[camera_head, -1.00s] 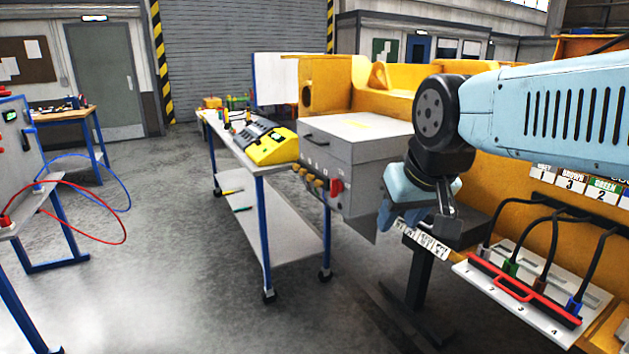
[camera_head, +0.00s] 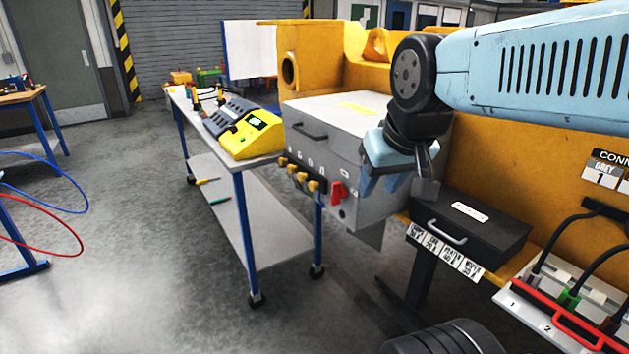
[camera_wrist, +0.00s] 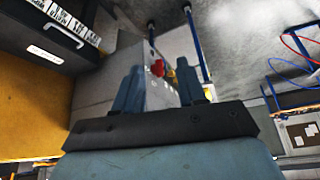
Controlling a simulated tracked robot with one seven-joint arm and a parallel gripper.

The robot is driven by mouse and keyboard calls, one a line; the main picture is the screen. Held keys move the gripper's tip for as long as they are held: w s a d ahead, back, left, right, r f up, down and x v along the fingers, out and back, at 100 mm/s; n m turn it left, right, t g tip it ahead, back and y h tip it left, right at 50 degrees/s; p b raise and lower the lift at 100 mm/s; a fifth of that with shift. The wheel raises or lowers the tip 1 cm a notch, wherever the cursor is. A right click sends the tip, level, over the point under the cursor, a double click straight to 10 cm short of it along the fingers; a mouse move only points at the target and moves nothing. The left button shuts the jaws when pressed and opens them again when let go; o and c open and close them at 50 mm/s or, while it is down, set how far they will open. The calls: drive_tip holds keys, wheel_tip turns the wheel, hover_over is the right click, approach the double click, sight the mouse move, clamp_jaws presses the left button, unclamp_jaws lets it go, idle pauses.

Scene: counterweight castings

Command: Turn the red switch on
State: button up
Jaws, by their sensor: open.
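The red switch (camera_head: 339,192) is on the front face of the grey control box (camera_head: 345,128), at the lower right end of a row of yellow knobs. It also shows in the wrist view (camera_wrist: 157,68), between my fingers. My gripper (camera_head: 378,187) is just to the right of the switch in the head view, pointing down. In the wrist view my gripper (camera_wrist: 160,80) has its two blue fingers spread apart with nothing between them touching. The switch's exact position is too small to tell.
A cart (camera_head: 245,200) with a yellow-and-grey device (camera_head: 245,130) stands left of the box. A black case (camera_head: 470,228) with a handle lies right of my gripper. A board with cables and a red bar (camera_head: 560,318) is at lower right. Open floor lies at left.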

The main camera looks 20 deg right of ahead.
drive_tip(key=shift+w+d, duration=0.2)
drive_tip(key=n+h, duration=1.7)
drive_tip(key=n, duration=0.4)
approach(332, 187)
drive_tip(key=x, duration=0.9)
drive_tip(key=shift+d, duration=0.2)
